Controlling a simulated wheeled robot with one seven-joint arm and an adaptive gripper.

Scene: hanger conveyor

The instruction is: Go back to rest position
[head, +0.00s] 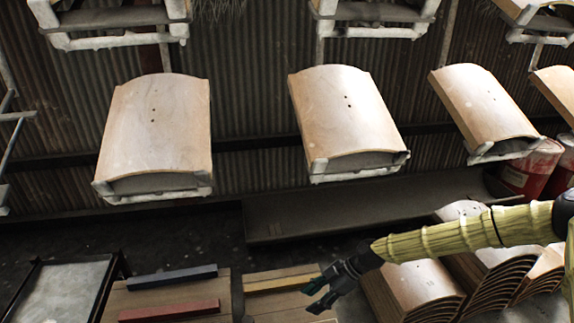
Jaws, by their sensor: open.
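Curved wooden panels hang on white-wrapped hangers: one at left (156,125), one in the middle (346,112) and one at right (486,105). Another is cut off at the right edge.
A blue bar (172,277) and a red bar (169,311) lie on a wooden board. Stacked curved panels (415,287) stand under my arm. A grey-topped frame (62,291) is at lower left. Red drums (530,168) stand at right. A long dark bench (350,208) runs behind.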

